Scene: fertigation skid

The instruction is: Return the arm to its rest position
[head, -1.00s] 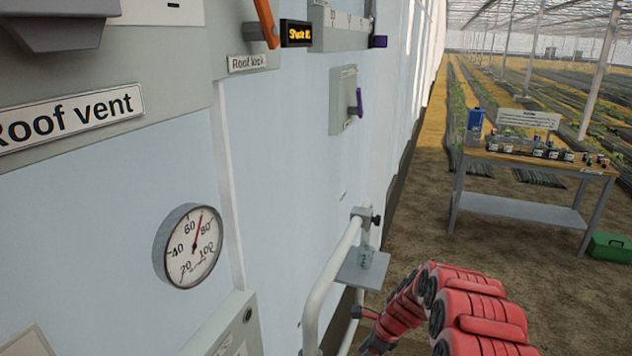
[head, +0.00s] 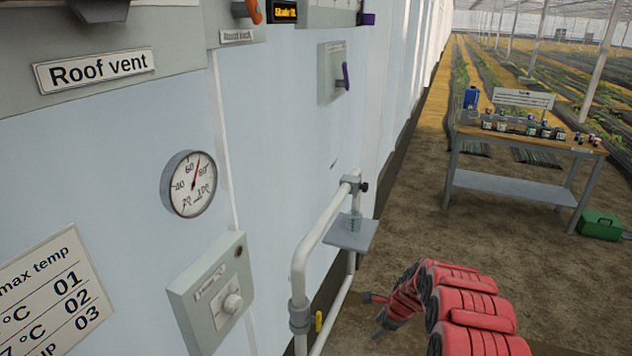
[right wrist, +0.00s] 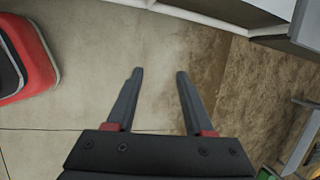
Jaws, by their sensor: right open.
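My right arm, red and segmented, comes in from the lower right of the head view. It ends in my right gripper (head: 373,316), whose dark fingers point left towards the wall panel. The gripper is in free space, below and to the right of a small bracket shelf on the white pipe. In the right wrist view the right gripper (right wrist: 159,73) shows two dark fingers spread apart with nothing between them, above pale floor and brown soil. My left gripper is not in the head view.
A white pipe (head: 318,232) with a bracket shelf (head: 350,237) juts from the wall. A dial gauge (head: 189,184) and a knob box (head: 213,296) are on the panel. A workbench (head: 510,187) with bottles and a green box (head: 600,225) stand at the right. Soil between is clear.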

